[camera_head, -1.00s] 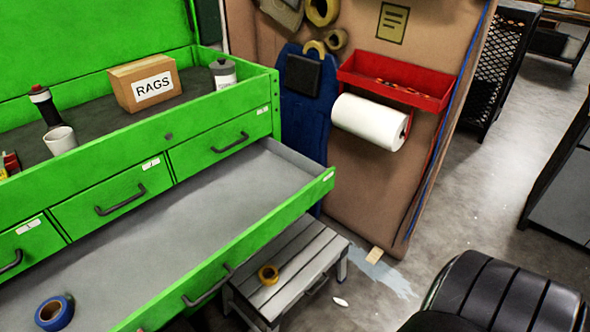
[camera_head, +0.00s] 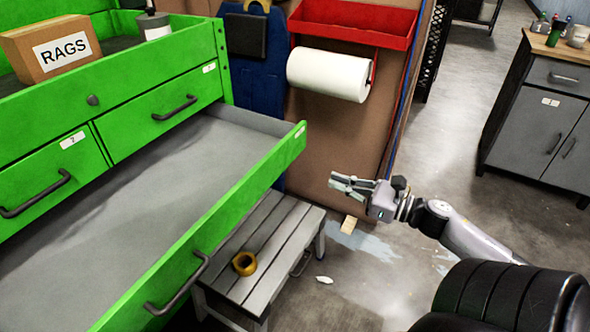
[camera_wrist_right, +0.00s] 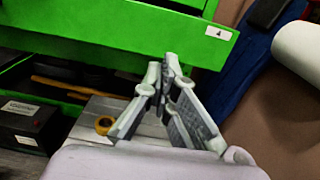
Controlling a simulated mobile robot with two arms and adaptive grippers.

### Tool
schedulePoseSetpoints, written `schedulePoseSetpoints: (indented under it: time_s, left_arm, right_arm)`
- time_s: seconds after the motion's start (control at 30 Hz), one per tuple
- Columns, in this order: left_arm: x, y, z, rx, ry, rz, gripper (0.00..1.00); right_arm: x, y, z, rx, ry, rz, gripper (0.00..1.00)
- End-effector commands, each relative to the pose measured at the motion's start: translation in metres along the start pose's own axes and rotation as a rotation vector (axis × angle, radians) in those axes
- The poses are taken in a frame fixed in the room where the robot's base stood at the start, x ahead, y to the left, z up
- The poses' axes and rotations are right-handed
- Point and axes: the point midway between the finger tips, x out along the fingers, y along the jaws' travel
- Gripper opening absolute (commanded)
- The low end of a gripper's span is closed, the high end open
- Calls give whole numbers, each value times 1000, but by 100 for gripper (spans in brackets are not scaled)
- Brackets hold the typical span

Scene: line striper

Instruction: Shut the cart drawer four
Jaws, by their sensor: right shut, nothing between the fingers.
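In the right wrist view, the green drawer front (camera_wrist_right: 120,30) crosses the top, with a small white label (camera_wrist_right: 218,32) that looks like a 4. My right gripper (camera_head: 340,184) is shut and empty, in the air to the right of the drawer's right end, apart from it in the head view. Its closed fingertips (camera_wrist_right: 170,65) also show in the right wrist view, below the drawer front. My left gripper is out of view.
A grey step stool (camera_head: 262,255) with a yellow tape roll (camera_head: 244,263) stands below the drawer. A red tray (camera_head: 350,22) and paper roll (camera_head: 328,74) hang on the panel behind. A grey cabinet (camera_head: 540,115) stands at right; floor between is open.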

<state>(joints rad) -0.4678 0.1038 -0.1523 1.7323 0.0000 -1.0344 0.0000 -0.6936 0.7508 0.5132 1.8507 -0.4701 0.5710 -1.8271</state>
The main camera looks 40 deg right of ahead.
Motion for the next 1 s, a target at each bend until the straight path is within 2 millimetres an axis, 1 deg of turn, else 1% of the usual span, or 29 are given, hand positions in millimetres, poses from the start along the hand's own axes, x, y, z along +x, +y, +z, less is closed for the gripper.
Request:
schedulePoseSetpoints:
  time_s: [0.17, 0.4, 0.6, 0.8, 1.0]
  left_arm:
    - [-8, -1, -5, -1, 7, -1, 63]
    - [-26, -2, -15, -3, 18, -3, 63]
    - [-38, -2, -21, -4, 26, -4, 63]
    - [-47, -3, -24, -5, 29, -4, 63]
    - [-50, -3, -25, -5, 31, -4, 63]
  right_arm:
    - [29, 0, 1, 1, -3, 1, 0]
    - [76, -2, 0, 3, -3, -2, 0]
    - [106, -2, 0, 6, -3, -4, 0]
    - [126, -2, 0, 7, -1, -5, 0]
    - [134, -2, 0, 8, 0, -6, 0]
